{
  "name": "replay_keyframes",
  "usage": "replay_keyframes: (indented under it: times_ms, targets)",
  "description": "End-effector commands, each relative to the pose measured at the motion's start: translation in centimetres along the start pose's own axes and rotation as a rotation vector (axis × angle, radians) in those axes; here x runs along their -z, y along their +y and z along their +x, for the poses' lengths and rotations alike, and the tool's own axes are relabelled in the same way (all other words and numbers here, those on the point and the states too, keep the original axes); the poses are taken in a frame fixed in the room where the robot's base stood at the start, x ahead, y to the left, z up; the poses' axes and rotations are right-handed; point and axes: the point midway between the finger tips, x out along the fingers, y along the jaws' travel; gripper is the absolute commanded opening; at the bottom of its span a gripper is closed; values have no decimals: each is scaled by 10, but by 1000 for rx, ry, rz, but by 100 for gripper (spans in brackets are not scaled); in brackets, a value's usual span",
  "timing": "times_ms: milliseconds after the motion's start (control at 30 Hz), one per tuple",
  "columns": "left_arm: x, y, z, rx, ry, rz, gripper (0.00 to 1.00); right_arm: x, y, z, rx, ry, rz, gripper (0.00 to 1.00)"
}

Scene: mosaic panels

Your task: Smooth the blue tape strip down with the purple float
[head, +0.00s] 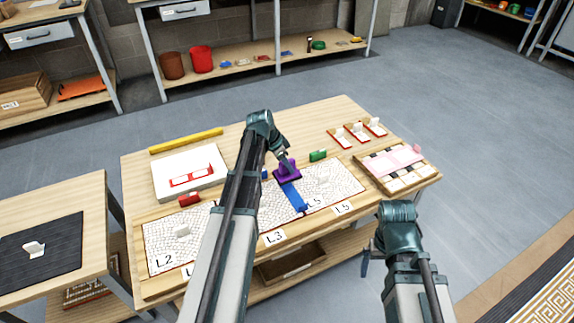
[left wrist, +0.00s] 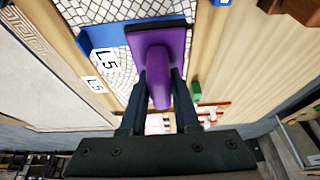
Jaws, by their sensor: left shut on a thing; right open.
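The purple float (head: 289,174) is at the far end of the blue tape strip (head: 293,197), on the white mosaic panels (head: 335,188). The strip runs from the float toward the near edge of the panels. My left gripper (head: 286,163) is shut on the float's handle. In the left wrist view, the fingers (left wrist: 160,98) are on both sides of the purple handle (left wrist: 162,50), with the blue strip (left wrist: 100,38) beside the float's dark base. Whether the base presses on the strip cannot be told.
A red clip (head: 190,199) and a green clip (head: 318,156) are at the panels' far edge. A white board (head: 170,165), a yellow bar (head: 186,141) and a tray (head: 415,178) are on the table. My left arm covers the middle of the panels.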

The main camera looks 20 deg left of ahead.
Motion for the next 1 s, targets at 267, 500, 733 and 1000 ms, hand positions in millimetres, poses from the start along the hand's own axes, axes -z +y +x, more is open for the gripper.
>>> replay_keyframes:
  times_ms: [267, 500, 733, 1000]
  targets:
    - [2, 0, -4, 0, 0, 0, 0, 0, 0, -4, 0, 0, 0, 97]
    - [5, 0, -12, 0, 0, 0, 0, -1, 1, -13, 0, 0, 0, 97]
    - [13, 0, -32, 0, 0, 0, 0, -2, 3, -34, 0, 0, 0, 97]
    - [13, 0, -32, 0, 0, 0, 0, -2, 3, -34, 0, 0, 0, 97]
